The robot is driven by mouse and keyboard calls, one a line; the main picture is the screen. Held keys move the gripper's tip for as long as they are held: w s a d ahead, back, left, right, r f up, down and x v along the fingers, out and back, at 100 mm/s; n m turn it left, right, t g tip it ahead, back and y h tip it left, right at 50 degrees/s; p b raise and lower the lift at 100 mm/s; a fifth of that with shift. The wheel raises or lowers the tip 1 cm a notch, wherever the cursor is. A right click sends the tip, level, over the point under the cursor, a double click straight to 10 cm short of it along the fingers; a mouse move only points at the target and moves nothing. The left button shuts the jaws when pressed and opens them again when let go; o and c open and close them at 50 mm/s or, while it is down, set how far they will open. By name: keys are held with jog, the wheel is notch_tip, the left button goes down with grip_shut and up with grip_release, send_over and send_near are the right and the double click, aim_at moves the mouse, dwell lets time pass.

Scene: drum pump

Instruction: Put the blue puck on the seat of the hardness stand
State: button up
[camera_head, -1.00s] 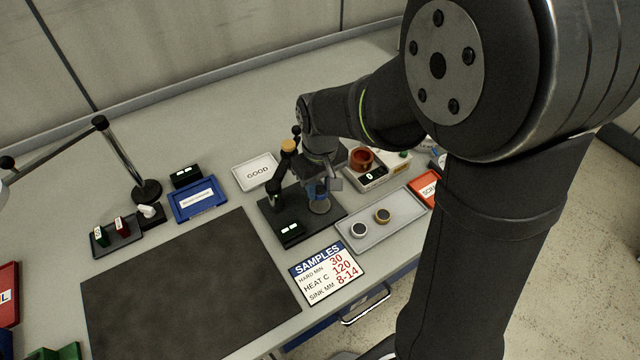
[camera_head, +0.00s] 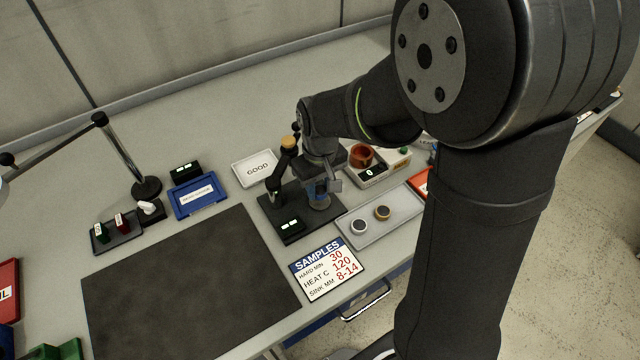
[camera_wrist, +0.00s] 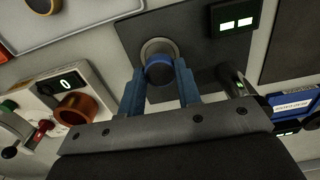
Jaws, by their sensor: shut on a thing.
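The blue puck (camera_wrist: 159,72) shows in the wrist view between the blue fingertips of my gripper (camera_wrist: 160,80). My gripper is shut on it. The puck is at the round metal seat (camera_wrist: 157,48) of the hardness stand, overlapping it in the picture; I cannot tell whether it touches. The stand has a dark base plate (camera_head: 268,208) with a lit display (camera_head: 290,225) and an upright with a tan knob (camera_head: 289,142). In the head view my gripper (camera_head: 318,190) is over the seat (camera_head: 319,202), and the puck is mostly hidden.
A grey tray (camera_head: 350,238) with two pucks lies right of the stand. A scale with a copper-coloured cup (camera_head: 361,155) stands behind the tray. The white GOOD tray (camera_head: 243,177), blue tray (camera_head: 181,211) and SAMPLES card (camera_head: 326,270) are near. The dark mat (camera_head: 190,290) is bare.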

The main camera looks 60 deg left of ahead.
aim_at(320, 190)
jog(key=shift+f, duration=1.3)
dwell(1.0)
jog(key=o, duration=1)
jog(key=shift+o, duration=0.5)
jog(key=shift+o, duration=1.2)
jog(key=shift+r, duration=0.1)
jog(key=shift+r, duration=3.9)
